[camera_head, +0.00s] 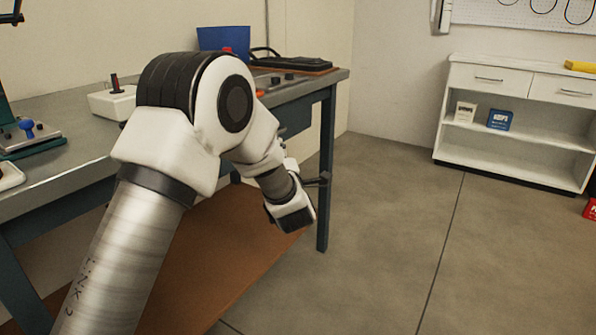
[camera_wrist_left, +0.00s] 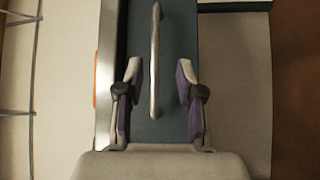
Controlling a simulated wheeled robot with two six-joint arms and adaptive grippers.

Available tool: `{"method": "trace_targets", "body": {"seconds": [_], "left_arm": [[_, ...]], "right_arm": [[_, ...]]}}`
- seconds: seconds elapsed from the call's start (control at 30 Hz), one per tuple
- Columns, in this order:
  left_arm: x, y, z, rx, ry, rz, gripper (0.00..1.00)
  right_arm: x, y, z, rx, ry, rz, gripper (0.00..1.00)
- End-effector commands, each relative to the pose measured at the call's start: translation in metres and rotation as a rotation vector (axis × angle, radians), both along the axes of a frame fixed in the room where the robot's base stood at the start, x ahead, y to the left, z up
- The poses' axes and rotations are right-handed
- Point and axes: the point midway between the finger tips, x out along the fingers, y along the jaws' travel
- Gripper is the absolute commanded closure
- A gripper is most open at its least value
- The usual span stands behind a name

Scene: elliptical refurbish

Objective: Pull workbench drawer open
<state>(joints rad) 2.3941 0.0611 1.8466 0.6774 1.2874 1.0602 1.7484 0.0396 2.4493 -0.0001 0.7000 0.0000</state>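The workbench (camera_head: 70,110) has a grey top and dark blue legs, and stands at the left in the head view. Its drawer (camera_head: 295,117) shows as a dark blue front under the top, partly hidden by my left arm. In the left wrist view the dark teal drawer front (camera_wrist_left: 178,30) carries a long metal bar handle (camera_wrist_left: 155,60). My left gripper (camera_wrist_left: 159,68) is open, with one finger on each side of the handle and a gap on both sides. In the head view its fingers are largely hidden. My right gripper is in neither view.
On the bench are a white box with a stick (camera_head: 113,100), a blue bin (camera_head: 223,38) and a black case (camera_head: 292,63). A brown lower shelf (camera_head: 225,255) lies below. A white cabinet (camera_head: 515,145) stands at the right. The floor (camera_head: 400,230) between is clear.

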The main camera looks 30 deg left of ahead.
Motion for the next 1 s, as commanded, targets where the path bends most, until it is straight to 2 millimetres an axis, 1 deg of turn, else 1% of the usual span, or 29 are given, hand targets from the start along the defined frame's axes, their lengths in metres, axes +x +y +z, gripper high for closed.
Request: {"method": "trace_targets", "body": {"seconds": [0.03,0.17,0.4,0.5,0.6,0.8,0.83,0.87,0.9,0.93,1.0], "left_arm": [[0.000,0.000,-0.001,0.001,-0.012,0.000,0.63],[0.007,0.006,0.006,-0.001,-0.016,-0.001,0.63],[0.041,0.035,0.010,0.001,-0.015,-0.001,0.63],[0.053,0.045,0.012,0.001,-0.014,-0.001,0.63],[0.058,0.049,0.014,0.002,-0.011,-0.002,0.63],[0.059,0.049,0.014,0.003,-0.009,-0.003,0.63],[0.059,0.049,0.014,0.003,-0.009,-0.003,0.66],[0.059,0.049,0.014,0.003,-0.009,-0.003,0.77],[0.059,0.049,0.014,0.003,-0.009,-0.003,0.91],[0.059,0.049,0.014,0.003,-0.009,-0.003,1.00],[0.059,0.049,0.014,0.003,-0.009,-0.003,1.00]], "right_arm": [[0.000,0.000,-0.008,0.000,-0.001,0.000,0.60],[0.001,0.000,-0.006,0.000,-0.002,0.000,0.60],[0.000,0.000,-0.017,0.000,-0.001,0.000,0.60],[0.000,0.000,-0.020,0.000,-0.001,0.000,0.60],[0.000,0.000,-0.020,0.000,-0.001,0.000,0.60],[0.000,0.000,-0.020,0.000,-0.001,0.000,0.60],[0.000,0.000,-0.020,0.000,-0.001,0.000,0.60],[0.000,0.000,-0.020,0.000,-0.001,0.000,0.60],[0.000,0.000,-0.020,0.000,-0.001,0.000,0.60],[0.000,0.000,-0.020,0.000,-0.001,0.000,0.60],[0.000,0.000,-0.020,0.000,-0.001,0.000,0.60]]}}
